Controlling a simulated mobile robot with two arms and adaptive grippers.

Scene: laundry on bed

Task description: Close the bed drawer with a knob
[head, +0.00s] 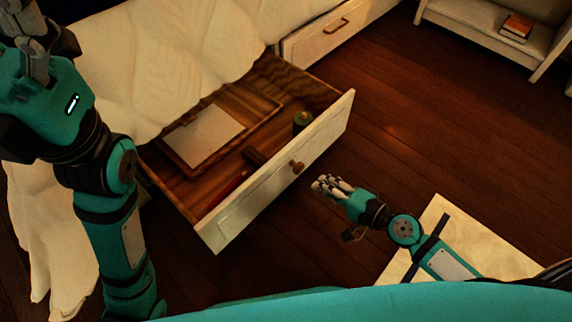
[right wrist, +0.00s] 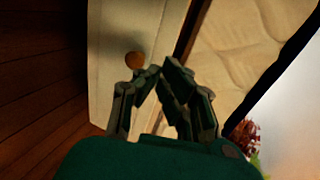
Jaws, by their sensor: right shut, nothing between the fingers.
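The bed drawer (head: 225,220) with a round wooden knob (head: 297,167) is pulled out from under the bed, its inside showing. My right gripper (head: 322,184) is shut and empty in front of the drawer front, a little right of the knob in the head view. In the right wrist view the knob (right wrist: 135,61) shows on the pale front (right wrist: 110,90), just beyond the fingertips (right wrist: 155,72); I cannot tell whether they touch. My left gripper (head: 32,40) is raised at the upper left, over the bed side; its finger state is unclear.
The drawer holds a framed flat panel (head: 205,135), a green-topped cylinder (head: 302,121) and smaller items. Another drawer (head: 340,27) with a bar handle is shut behind it. A low shelf (head: 480,25) with a book (head: 516,26) stands upper right. Dark floor (head: 420,130) is clear between.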

